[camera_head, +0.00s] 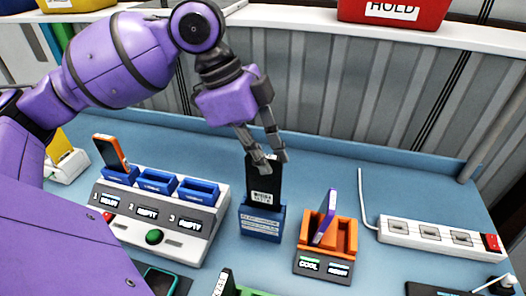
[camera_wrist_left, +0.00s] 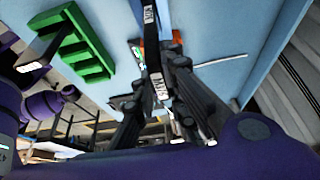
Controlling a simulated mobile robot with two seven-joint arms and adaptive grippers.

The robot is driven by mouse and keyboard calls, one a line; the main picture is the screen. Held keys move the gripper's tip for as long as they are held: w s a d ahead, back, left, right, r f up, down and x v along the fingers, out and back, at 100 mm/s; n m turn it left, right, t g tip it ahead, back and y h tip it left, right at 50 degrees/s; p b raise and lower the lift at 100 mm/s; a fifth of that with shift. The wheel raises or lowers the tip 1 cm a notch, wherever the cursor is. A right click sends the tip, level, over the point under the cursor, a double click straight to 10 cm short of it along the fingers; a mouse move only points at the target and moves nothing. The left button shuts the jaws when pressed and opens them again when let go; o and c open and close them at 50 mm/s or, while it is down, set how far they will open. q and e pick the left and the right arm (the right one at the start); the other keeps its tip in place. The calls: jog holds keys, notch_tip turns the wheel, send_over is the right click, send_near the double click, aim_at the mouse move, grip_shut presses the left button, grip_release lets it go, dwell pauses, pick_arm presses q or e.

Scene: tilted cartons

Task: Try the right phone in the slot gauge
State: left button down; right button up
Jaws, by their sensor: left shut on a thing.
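My left gripper (camera_head: 269,159) is shut on the top of a black phone (camera_head: 264,180) with a white label. The phone is upright, its lower end at the top of the blue slot gauge (camera_head: 262,222); I cannot tell how deep it sits in the slot. In the left wrist view, the gripper's dark fingers (camera_wrist_left: 165,100) are around the narrow dark phone (camera_wrist_left: 152,50), seen edge-on with white labels. The gauge is mostly hidden behind the phone there. My right gripper is not in view.
A white charging station (camera_head: 160,215) holds an orange phone (camera_head: 110,152); its other two blue cradles are empty. A purple phone (camera_head: 326,217) leans in an orange holder (camera_head: 343,238) right of the gauge. A power strip (camera_head: 440,238) lies further right. A green rack (camera_wrist_left: 75,45) is nearby.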

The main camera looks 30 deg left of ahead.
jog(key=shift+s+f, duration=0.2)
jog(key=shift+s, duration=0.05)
pick_arm(q)
jog(key=shift+p, duration=0.45)
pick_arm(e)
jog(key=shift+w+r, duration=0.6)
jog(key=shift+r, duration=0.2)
pick_arm(q)
jog(key=shift+f, duration=0.9)
dwell(3.3)
jog(key=shift+r, duration=0.15)
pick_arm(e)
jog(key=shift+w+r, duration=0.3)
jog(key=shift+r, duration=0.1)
pick_arm(q)
jog(key=shift+r+p, duration=0.2)
jog(key=shift+p, duration=0.3)
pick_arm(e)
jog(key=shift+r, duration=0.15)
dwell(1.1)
